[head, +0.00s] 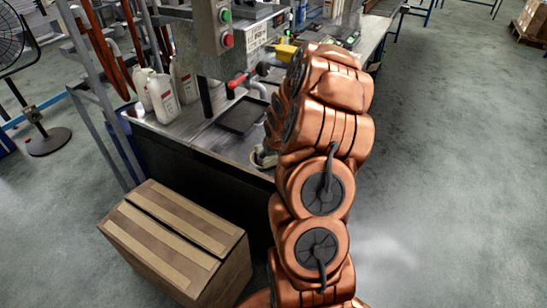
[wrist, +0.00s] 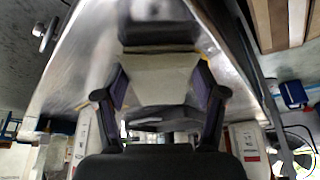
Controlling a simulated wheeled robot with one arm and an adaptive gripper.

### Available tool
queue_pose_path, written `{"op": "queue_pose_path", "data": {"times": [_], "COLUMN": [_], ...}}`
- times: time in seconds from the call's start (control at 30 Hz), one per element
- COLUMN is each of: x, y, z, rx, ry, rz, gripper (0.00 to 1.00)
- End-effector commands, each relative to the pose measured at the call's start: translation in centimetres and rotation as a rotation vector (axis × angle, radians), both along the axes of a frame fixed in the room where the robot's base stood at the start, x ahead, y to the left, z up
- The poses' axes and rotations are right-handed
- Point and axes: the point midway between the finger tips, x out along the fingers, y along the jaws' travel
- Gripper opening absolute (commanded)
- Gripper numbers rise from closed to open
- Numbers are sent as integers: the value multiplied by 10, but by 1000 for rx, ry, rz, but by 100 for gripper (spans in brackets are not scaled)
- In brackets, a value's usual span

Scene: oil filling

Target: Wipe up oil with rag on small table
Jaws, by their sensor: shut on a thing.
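In the wrist view my gripper (wrist: 161,88) is shut on a pale, off-white rag (wrist: 160,75), which spreads between the two dark fingers. The rag is over the grey metal table top (wrist: 75,75); I cannot tell whether it touches it. In the head view my copper arm reaches over the bench and mostly hides the gripper. A small pale and dark patch (head: 263,157) shows beside the arm at the bench's front edge; I cannot tell whether it is rag or gripper. No oil can be made out clearly.
A black tray (head: 241,115) lies on the bench, with white bottles (head: 163,97) to its left. A button box (head: 222,28) hangs above, and a red-handled part (head: 237,80) stands behind. A cardboard box (head: 175,240) stands on the floor in front. Floor at right is clear.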

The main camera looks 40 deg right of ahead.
Motion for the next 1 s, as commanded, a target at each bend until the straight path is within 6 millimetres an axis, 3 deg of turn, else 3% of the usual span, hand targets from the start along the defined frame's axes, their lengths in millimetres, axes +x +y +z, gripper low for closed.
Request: {"op": "queue_pose_path", "data": {"times": [1.0], "x": [0], "y": [0], "z": [-8], "rx": [0], "ry": [0], "rz": [1], "gripper": [42]}}
